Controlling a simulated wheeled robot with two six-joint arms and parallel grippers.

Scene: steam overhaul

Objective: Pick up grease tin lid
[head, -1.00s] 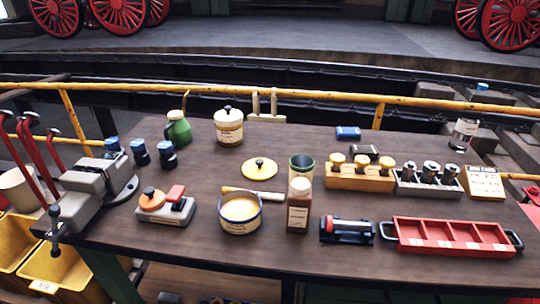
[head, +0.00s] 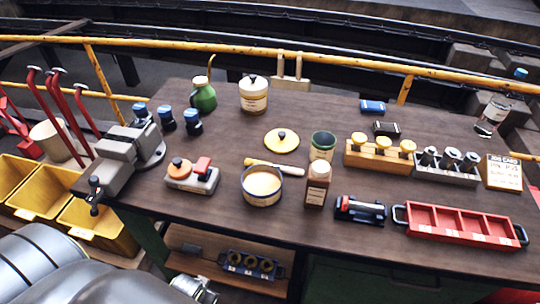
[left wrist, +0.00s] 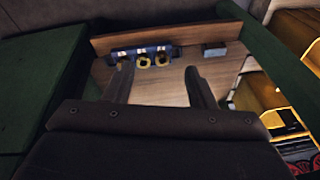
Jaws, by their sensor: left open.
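The round cream-yellow lid (head: 282,142) with a dark knob lies flat on the bench in the head view, behind the open grease tin (head: 262,188), which shows pale contents. The lid and tin are apart. My left gripper (left wrist: 160,84) is open and empty in the left wrist view, low down in front of the lower shelf, well below the lid. In the head view part of my left arm shows at the bottom left. My right gripper is not in view.
A wooden-handled brush or spatula (head: 274,166) lies between lid and tin. A lidded jar (head: 254,97) stands behind. A vise (head: 128,148) sits at the bench's left end, above yellow bins (head: 95,225).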

